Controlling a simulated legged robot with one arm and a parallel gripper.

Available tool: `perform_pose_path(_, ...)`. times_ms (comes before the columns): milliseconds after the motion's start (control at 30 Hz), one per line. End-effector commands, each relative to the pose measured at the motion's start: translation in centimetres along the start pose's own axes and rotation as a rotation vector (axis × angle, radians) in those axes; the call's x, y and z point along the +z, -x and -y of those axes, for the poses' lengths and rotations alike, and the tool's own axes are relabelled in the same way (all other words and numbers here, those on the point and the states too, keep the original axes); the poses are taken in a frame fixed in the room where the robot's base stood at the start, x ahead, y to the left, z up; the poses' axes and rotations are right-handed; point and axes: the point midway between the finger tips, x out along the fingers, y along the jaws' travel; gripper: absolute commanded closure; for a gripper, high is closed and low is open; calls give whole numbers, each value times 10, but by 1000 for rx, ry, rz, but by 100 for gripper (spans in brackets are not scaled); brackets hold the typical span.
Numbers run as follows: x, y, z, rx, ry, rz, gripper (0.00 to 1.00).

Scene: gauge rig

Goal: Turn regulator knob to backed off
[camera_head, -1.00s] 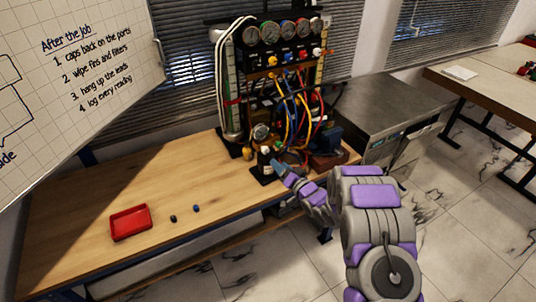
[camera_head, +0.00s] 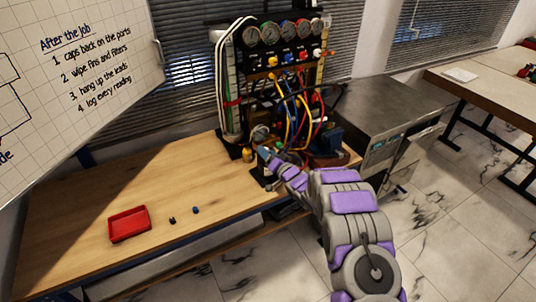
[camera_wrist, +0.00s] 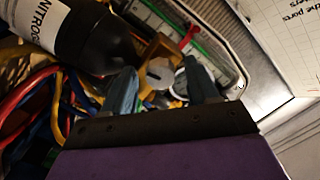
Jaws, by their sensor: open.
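In the wrist view, a round grey-white knob-like part (camera_wrist: 160,72) on a brass-yellow body (camera_wrist: 152,48) shows between my fingertips; I take it for the regulator knob. My gripper (camera_wrist: 161,82) is open, with one blue-grey finger on each side of that part. I cannot tell whether either finger touches it. A black cylinder with a white NITROGEN label (camera_wrist: 85,35) lies across the upper left of that view. In the head view, my gripper (camera_head: 266,155) is just below a round gauge (camera_head: 261,132), at the rig's front; the knob is not clear there.
Red, yellow and blue hoses (camera_head: 292,115) hang from the gauge rig close behind my gripper. A red tray (camera_head: 130,223) and two small dark caps lie on the wooden bench (camera_head: 90,190). A metal unit (camera_head: 385,115) stands to the right. The bench's left half is mostly clear.

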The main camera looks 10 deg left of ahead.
Motion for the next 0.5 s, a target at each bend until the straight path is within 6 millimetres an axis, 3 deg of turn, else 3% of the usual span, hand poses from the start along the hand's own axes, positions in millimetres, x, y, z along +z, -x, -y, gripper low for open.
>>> perform_pose_path(67,0,0,0,0,0,0,43)
perform_pose_path(500,0,0,-1,1,0,0,85)
